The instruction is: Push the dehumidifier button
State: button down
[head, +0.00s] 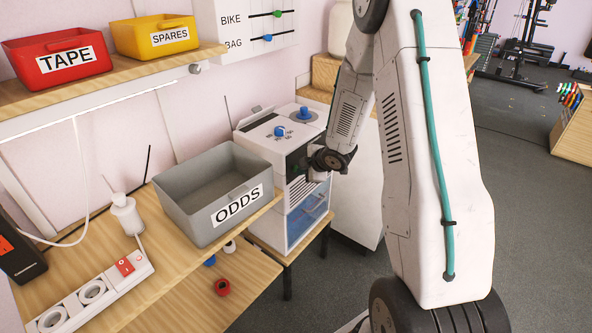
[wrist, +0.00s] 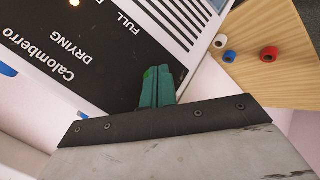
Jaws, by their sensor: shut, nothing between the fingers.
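The dehumidifier (head: 262,144) is a white box with blue knobs on top, a dark front panel and a blue tank low in front. In the wrist view its black front panel (wrist: 95,45) reads "Calomberro DRYING" and "FULL", with a small glowing light (wrist: 74,3) at the top edge. My gripper (wrist: 158,72) shows teal fingers closed together, with nothing between them, over the panel's edge near the vents. A brighter green patch at the fingertips may be a button; I cannot tell. Contact with the panel is unclear. In the head view my wrist hides most of the gripper and panel.
A grey ODDS bin (head: 190,215) stands on the wooden bench left of the dehumidifier. Red TAPE (head: 58,70) and yellow SPARES (head: 155,45) bins sit on the shelf above.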

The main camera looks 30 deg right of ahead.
jog(key=shift+s+d, duration=0.15)
jog(key=shift+s, duration=0.25)
jog(key=shift+s+d, duration=0.35)
jog(key=shift+s, duration=0.6)
jog(key=shift+s+d, duration=0.35)
jog(key=shift+s, duration=0.55)
jog(key=shift+s+d, duration=0.35)
jog(key=shift+s, duration=0.6)
